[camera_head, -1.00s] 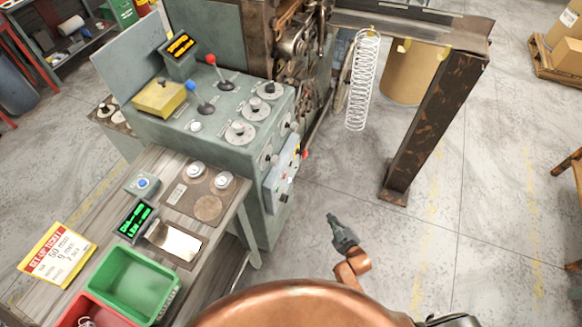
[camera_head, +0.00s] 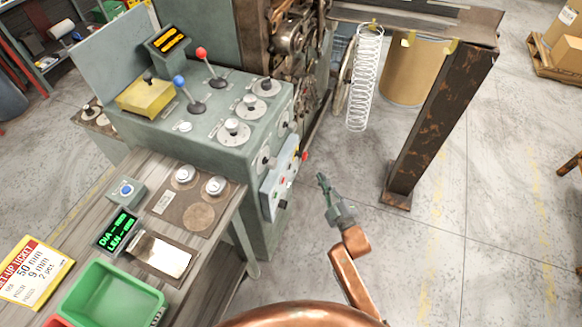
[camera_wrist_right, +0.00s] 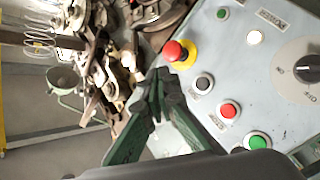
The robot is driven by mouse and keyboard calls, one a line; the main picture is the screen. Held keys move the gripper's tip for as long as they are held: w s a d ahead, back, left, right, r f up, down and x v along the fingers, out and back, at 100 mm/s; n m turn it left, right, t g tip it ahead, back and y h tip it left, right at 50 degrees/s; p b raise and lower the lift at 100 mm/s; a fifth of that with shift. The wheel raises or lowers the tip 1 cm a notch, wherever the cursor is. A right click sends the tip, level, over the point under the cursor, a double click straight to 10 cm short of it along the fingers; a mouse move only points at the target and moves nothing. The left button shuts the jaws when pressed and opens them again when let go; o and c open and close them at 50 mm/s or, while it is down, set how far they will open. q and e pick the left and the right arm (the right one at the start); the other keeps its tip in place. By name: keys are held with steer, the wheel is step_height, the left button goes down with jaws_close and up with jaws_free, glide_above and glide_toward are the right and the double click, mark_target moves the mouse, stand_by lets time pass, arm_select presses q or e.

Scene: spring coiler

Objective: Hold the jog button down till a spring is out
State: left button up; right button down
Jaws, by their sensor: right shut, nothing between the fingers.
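The button panel (camera_head: 281,181) is on the side of the grey-green machine. The labels are too small to tell which is the jog button. My right gripper (camera_head: 322,180) is shut and empty, to the right of the panel and apart from it. Its fingertips also show in the right wrist view (camera_wrist_right: 155,84). A wire spring (camera_head: 365,85) hangs at the machine. My left gripper is out of view.
A rusty steel post (camera_head: 441,120) stands to the right of the spring, with a tan drum (camera_head: 412,75) behind. A bench (camera_head: 213,266) at the left holds a green bin (camera_head: 112,296) and a lit display (camera_head: 117,229).

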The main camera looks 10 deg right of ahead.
mark_target(290, 167)
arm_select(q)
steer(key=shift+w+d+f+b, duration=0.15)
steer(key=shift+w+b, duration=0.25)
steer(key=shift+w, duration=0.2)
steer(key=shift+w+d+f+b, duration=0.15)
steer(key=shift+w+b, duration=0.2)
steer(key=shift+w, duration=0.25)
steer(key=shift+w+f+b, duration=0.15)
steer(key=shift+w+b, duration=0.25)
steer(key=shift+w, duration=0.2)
arm_select(e)
steer(key=w+a, duration=0.4)
steer(key=a, duration=0.3)
steer(key=shift+w, duration=0.35)
steer(key=shift+a, duration=0.15)
steer(key=shift+w+a, duration=0.25)
